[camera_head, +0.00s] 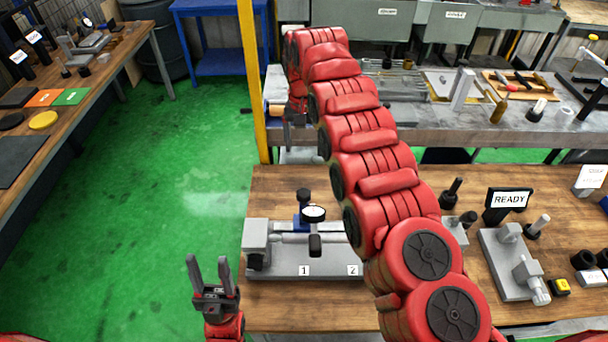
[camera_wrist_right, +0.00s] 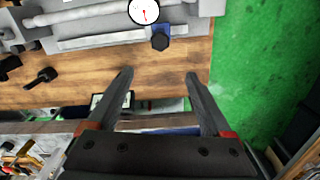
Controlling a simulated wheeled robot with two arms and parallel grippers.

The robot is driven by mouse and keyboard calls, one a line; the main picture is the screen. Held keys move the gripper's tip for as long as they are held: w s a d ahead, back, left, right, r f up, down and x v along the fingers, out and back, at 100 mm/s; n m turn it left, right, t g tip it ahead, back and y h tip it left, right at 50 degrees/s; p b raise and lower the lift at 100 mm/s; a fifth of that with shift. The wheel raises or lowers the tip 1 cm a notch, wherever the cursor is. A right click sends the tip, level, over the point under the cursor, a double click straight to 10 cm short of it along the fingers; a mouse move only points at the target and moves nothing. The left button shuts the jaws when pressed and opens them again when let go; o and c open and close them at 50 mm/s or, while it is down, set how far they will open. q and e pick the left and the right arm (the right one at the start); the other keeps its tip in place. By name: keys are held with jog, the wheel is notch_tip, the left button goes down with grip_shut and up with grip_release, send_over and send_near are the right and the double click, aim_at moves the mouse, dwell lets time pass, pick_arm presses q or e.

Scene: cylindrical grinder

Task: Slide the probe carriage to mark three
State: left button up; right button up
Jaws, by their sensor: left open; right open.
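The probe carriage (camera_head: 303,213) is blue, with a white dial gauge (camera_head: 314,213) and a black knob (camera_head: 315,245). It sits on the grey rail fixture (camera_head: 285,262), near mark 1 (camera_head: 304,270). Mark 2 (camera_head: 352,270) shows to its right; mark three is not visible, with my right arm covering the fixture's right end. In the right wrist view the gauge (camera_wrist_right: 144,10) and knob (camera_wrist_right: 160,41) lie beyond my right gripper (camera_wrist_right: 160,75), which is open, empty and apart from them. My left gripper (camera_head: 207,262) is open and empty, left of the fixture.
The wooden bench (camera_head: 275,313) carries the fixture, a READY sign (camera_head: 508,198) and a grey clamp block (camera_head: 510,262) on the right. A yellow post (camera_head: 249,80) stands behind the bench's left end. A grey machine table (camera_head: 440,122) runs behind. Green floor (camera_head: 150,240) is clear at left.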

jog(key=b, duration=0.9)
send_over(304, 192)
notch_tip(304, 192, down, 9)
jog(key=shift+f, duration=0.1)
notch_tip(304, 192, down, 4)
jog(key=shift+s+r+p, duration=0.1)
jog(key=shift+r+p, duration=0.15)
jog(key=shift+p, duration=0.95)
notch_tip(304, 192, down, 4)
jog(key=shift+r+p, duration=0.25)
jog(key=shift+p, duration=0.2)
jog(key=shift+f, duration=0.35)
grip_shut()
